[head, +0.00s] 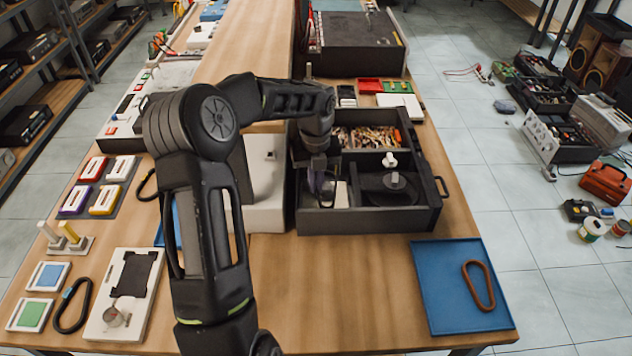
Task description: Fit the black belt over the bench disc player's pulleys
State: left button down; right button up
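The bench disc player (436,214) is an open black case right of the table's middle. In its front right part are a dark round platter (372,190) and a pale pulley-like piece (395,180); a white knob (389,160) stands behind. My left gripper (323,182) points down into the case's front left part, beside a pale block (341,195). A dark curved shape shows at its fingertips; I cannot tell whether it is a belt or finger. A black belt (72,305) lies at the table's front left. Another dark loop (147,186) is partly hidden by my arm. My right gripper is out of view.
A blue tray (450,312) with a brown belt (478,285) lies at the front right. Coloured blocks (91,169) stand behind. The table's front middle is clear.

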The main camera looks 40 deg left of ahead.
pick_arm(q)
jog(key=shift+f+b, duration=0.55)
jog(key=shift+f, duration=0.45)
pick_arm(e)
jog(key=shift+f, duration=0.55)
pick_arm(q)
jog(key=c, duration=1.5)
grip_release()
jog(key=shift+d, duration=0.1)
jog(key=shift+c, duration=0.2)
